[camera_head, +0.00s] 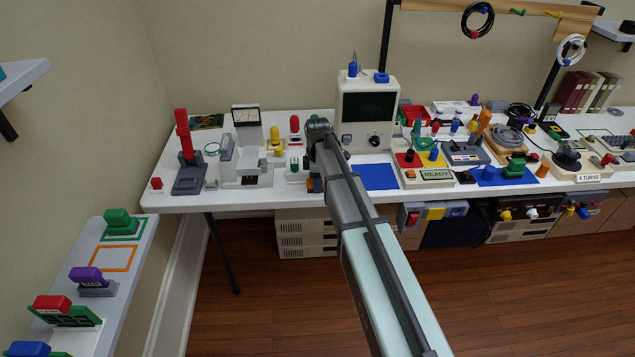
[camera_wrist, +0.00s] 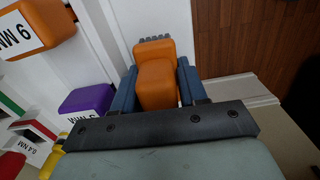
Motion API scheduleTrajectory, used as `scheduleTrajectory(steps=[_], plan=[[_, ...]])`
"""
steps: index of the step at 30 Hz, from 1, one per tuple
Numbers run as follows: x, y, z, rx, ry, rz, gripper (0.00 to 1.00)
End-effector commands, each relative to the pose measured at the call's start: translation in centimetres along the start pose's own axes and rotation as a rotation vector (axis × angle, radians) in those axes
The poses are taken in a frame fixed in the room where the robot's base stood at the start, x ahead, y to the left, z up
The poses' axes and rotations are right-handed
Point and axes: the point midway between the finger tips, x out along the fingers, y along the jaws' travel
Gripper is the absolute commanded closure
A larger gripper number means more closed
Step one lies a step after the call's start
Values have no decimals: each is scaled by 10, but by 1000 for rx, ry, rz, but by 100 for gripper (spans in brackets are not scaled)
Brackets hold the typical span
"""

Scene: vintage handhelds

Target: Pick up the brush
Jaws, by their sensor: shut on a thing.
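The brush (camera_wrist: 156,84) has a blocky orange handle and a grey bristle row at its far end in the wrist view. My gripper (camera_wrist: 158,74) is shut on the orange handle, with one blue-grey finger on each side. White surface shows around the bristles; I cannot tell whether they touch it. In the head view my gripper (camera_head: 317,182) is at the front edge of the white workbench (camera_head: 270,196), mostly hidden behind my arm. A bit of orange shows there beside the wrist.
In the head view, a monitor unit (camera_head: 368,108) stands behind, and a blue mat (camera_head: 375,177) lies to the right. Wooden floor lies beyond the bench edge.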

Motion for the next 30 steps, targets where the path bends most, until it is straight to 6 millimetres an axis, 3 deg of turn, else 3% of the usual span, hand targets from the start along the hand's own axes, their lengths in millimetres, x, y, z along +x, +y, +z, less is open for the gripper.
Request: scheduleTrajectory(steps=[5,21,30], plan=[[-10,0,0,0,0,1,90],[-88,1,0,0,0,2,90],[-100,0,0,0,0,0,90]])
